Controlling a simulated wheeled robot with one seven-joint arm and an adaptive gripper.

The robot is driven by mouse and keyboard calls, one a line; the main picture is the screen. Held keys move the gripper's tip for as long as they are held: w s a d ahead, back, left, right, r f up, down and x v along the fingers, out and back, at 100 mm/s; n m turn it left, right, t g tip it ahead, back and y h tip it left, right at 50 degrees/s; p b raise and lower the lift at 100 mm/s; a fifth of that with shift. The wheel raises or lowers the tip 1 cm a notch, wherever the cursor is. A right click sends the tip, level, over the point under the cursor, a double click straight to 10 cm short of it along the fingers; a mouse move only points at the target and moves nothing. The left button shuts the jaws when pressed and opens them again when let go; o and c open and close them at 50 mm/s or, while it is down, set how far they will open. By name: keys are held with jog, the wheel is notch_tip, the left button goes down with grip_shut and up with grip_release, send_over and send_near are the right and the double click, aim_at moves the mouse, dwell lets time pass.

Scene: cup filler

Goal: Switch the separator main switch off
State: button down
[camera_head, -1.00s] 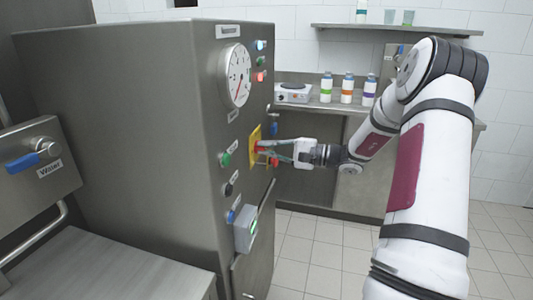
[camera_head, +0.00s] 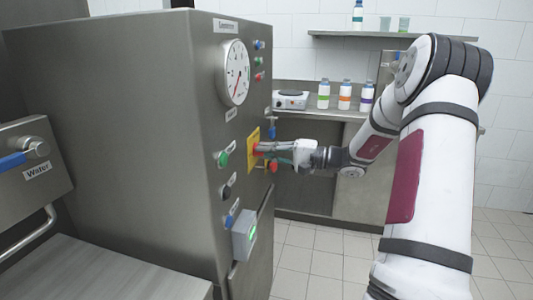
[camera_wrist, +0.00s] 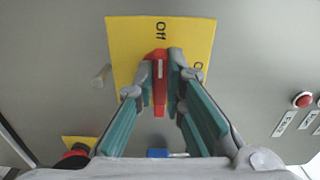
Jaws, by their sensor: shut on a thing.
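The separator main switch is a red handle (camera_wrist: 160,82) on a yellow plate (camera_wrist: 124,45) marked "Off". In the wrist view the handle lies in line with the "Off" mark. A second label beside it is partly hidden by a finger. My gripper (camera_wrist: 161,65) is shut on the red handle, one finger on each side. In the head view my gripper (camera_head: 264,149) reaches the yellow plate (camera_head: 252,143) on the cabinet's right-hand face from the right; the handle is mostly hidden there.
A red knob (camera_head: 272,166) sits close below my gripper. Bottles (camera_head: 345,95) and a hotplate (camera_head: 290,99) stand behind.

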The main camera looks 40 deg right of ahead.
jog(key=shift+f, duration=0.1)
jog(key=c, duration=1.7)
grip_release()
jog(key=shift+o, duration=0.2)
jog(key=shift+s, duration=0.1)
jog(key=v, duration=1.2)
jog(key=shift+d, duration=0.1)
